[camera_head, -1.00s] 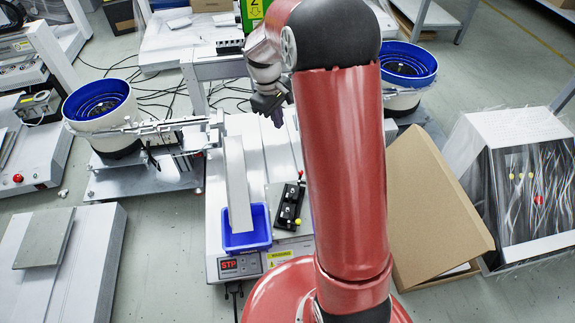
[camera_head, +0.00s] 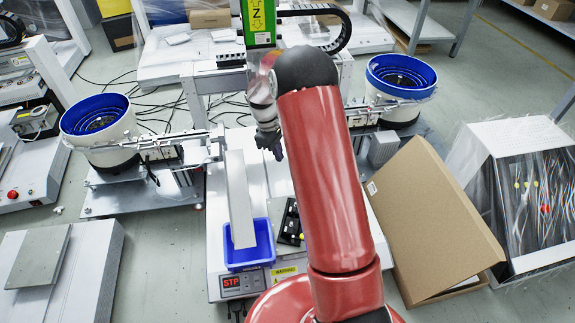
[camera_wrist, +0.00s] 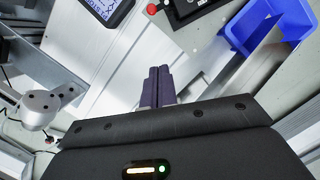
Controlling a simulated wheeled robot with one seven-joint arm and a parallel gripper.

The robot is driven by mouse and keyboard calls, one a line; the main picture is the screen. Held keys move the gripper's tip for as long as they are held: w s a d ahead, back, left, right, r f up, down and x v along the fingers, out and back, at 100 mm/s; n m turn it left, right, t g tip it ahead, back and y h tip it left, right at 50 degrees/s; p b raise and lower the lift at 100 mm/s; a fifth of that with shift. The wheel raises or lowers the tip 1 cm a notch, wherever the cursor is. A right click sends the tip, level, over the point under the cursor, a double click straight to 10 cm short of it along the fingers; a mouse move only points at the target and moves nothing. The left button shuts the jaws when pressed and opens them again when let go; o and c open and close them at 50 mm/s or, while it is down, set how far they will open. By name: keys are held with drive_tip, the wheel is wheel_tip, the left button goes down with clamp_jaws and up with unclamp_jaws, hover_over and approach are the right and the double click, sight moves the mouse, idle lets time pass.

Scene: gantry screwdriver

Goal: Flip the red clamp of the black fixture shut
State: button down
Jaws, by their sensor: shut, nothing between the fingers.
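The black fixture (camera_head: 291,222) lies on the white machine bed, right of the blue bin. In the head view my red arm hides its right part, and I cannot make out the red clamp there. The wrist view shows part of a black fixture (camera_wrist: 188,12) at the top edge, with a red knob (camera_wrist: 151,9) at its left. I cannot tell from this view how the clamp stands. My gripper (camera_head: 273,150) is above the bed, well behind the fixture and apart from it. Its dark fingers (camera_wrist: 159,72) are together and empty.
A blue bin (camera_head: 250,258) stands left of the fixture, under a long pale chute (camera_head: 239,195). Feeder bowls (camera_head: 98,118) stand at both sides. A green screwdriver unit (camera_head: 259,22) hangs on the gantry behind. An open cardboard box (camera_head: 430,215) is at the right.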

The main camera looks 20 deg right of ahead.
drive_tip(key=s+d+f+b, duration=0.2)
drive_tip(key=s+d+f, duration=0.2)
drive_tip(key=f, duration=0.4)
drive_tip(key=shift+s+f, duration=0.35)
drive_tip(key=shift+f, duration=0.05)
